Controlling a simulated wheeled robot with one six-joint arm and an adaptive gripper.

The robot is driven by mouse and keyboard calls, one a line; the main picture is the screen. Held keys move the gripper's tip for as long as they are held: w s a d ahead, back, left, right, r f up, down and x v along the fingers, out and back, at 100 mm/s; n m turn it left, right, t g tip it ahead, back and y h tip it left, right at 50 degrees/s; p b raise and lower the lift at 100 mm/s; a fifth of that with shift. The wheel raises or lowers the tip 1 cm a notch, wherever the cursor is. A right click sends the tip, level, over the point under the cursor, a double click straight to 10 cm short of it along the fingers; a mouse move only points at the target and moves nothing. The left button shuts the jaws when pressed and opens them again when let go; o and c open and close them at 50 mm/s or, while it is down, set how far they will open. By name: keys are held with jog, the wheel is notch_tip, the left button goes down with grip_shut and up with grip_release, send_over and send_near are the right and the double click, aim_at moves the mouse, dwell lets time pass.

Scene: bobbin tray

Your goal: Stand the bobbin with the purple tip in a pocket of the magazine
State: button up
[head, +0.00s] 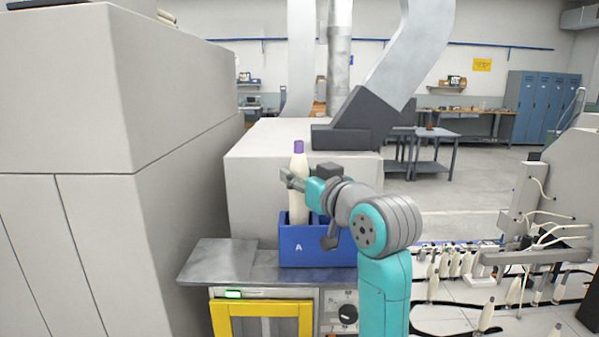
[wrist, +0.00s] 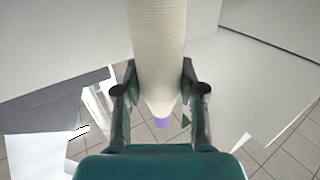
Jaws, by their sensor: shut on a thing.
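The cream bobbin (head: 299,205) with the purple tip (head: 298,147) is upright, tip up, in the head view. My gripper (head: 294,181) is shut on its upper part, below the tip. The bobbin's lower end is at the blue magazine (head: 318,257), marked A, overlapping its upper part; I cannot tell whether it rests on a pocket floor. In the wrist view the bobbin (wrist: 157,45) stands between both fingers (wrist: 160,90), and its purple tip (wrist: 162,121) shows beyond them. My arm hides the magazine's right side.
The magazine stands on a grey metal shelf (head: 215,262) above a yellow-framed panel (head: 262,306). A large grey cabinet (head: 100,120) rises close on the left, and a pale block (head: 255,175) stands behind. Several bobbins (head: 465,262) stand on a machine at the right.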

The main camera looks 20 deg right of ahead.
jog(key=shift+f, duration=1.5)
jog(key=o, duration=1.3)
jog(key=shift+c, duration=0.2)
jog(key=v, duration=1.2)
jog(key=shift+s, duration=0.1)
